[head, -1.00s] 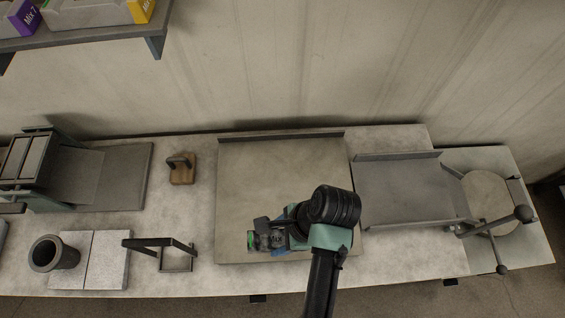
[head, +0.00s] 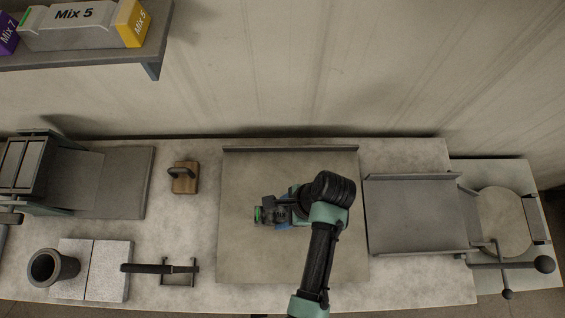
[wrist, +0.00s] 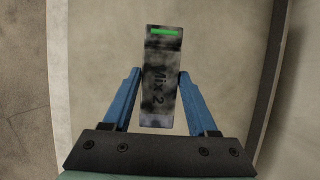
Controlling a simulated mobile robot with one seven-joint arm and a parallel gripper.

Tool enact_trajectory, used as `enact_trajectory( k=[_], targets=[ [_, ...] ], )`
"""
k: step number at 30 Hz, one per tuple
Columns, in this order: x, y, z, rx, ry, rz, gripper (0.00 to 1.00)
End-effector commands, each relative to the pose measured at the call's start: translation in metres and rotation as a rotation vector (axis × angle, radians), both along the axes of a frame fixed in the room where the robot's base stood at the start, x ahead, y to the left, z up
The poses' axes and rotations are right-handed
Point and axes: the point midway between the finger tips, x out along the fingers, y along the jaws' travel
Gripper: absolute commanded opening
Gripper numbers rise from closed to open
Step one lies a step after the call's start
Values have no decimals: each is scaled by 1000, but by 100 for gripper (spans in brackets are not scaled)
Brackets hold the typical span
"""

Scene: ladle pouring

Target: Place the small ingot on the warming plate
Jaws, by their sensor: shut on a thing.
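The small ingot (wrist: 163,50) is a mottled grey block with a green stripe and the label Mix 2. It sits between the blue fingers of my gripper (wrist: 160,85), which is shut on it. In the head view the ingot's green-marked end (head: 258,215) pokes out to the left of my gripper (head: 271,214). Both are over the large flat plate (head: 255,170) with a raised back lip, which may be the warming plate; no label shows. The plate also lies beneath the ingot in the wrist view (wrist: 225,60). The gap under the ingot cannot be judged.
A grey tray (head: 410,215) and a round disc with lever arms (head: 503,220) stand to the right. A wooden block with a handle (head: 185,178), a dark cup (head: 53,267) and a metal stand (head: 178,272) are to the left. A shelf (head: 90,55) holds larger ingots above.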

Motion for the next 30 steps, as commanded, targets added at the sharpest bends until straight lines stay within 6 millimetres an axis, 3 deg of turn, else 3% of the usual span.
enact_trajectory(
  k=[9, 21, 22, 27, 30],
  targets=[
    [1, 0, -36, 1, 0, 1, 0],
    [0, 0, -41, 1, -1, 1, 0],
    [0, 0, -42, 0, 1, 0, 62],
    [0, 0, -41, 0, 1, 1, 89],
    [0, 0, -41, 0, 1, 1, 89]
  ],
)
